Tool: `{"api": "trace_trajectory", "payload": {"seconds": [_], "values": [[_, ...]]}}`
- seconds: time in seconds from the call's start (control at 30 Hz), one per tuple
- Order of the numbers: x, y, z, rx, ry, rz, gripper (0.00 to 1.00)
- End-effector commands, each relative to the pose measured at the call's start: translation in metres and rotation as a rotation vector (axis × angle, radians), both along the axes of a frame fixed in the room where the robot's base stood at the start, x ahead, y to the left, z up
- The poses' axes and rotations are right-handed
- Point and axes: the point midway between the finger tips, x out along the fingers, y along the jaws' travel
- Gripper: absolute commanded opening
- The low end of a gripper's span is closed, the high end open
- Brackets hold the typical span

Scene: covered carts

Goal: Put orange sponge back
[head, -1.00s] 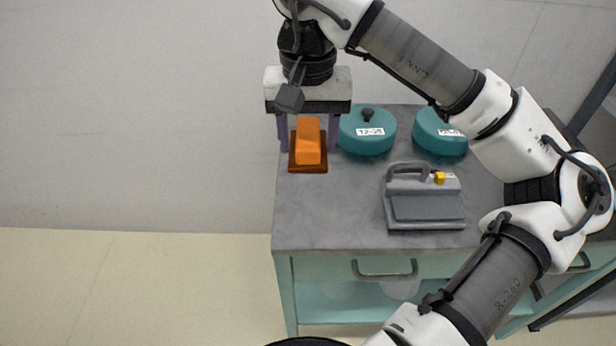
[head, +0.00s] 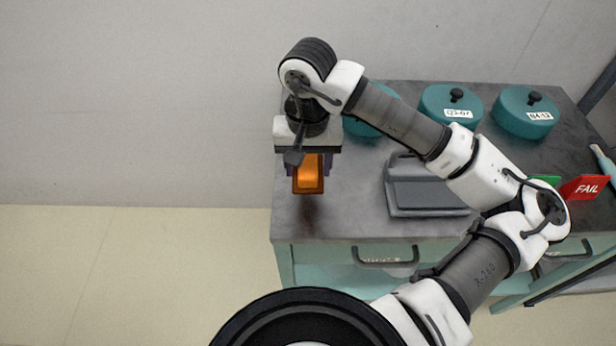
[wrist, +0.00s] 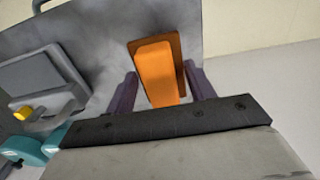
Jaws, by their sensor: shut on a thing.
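The orange sponge (head: 308,178) is a block with a darker brown-orange base part. My gripper (head: 308,170) is shut on it, one purple finger on each side. The sponge is over the left end of the grey cart top (head: 345,215), with a dark shadow on the surface below it; it looks raised. In the wrist view the sponge (wrist: 157,78) sits between the fingers of my gripper (wrist: 162,85), its bright orange face toward the camera. My gripper hides its upper end in the head view.
A grey device (head: 425,195) is right of the sponge; its yellow knob (wrist: 22,113) shows in the wrist view. Round teal covers with black knobs (head: 452,105) (head: 525,112) stand at the back, one more (head: 368,122) partly behind my arm. A red FAIL sign (head: 584,188) is far right.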

Motion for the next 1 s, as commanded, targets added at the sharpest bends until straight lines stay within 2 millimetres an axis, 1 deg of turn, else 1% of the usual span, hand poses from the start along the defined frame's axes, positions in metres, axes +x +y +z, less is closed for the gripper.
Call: {"api": "trace_trajectory", "payload": {"seconds": [0.03,0.17,0.33,0.43,0.5,0.93,0.97,1.0], "values": [[0.0,0.0,-0.005,0.001,0.001,-0.001,0.33],[0.0,0.0,-0.015,0.001,0.001,0.0,0.33],[0.0,0.0,-0.04,0.003,0.003,-0.002,0.33],[0.0,0.0,-0.051,0.001,0.001,-0.001,0.33],[0.0,0.0,-0.055,0.001,0.0,0.0,0.33],[0.001,0.0,-0.059,-0.001,-0.001,0.0,0.33],[0.001,0.0,-0.058,-0.001,-0.001,0.0,0.56],[0.001,0.0,-0.058,0.0,-0.001,0.0,0.62]]}}
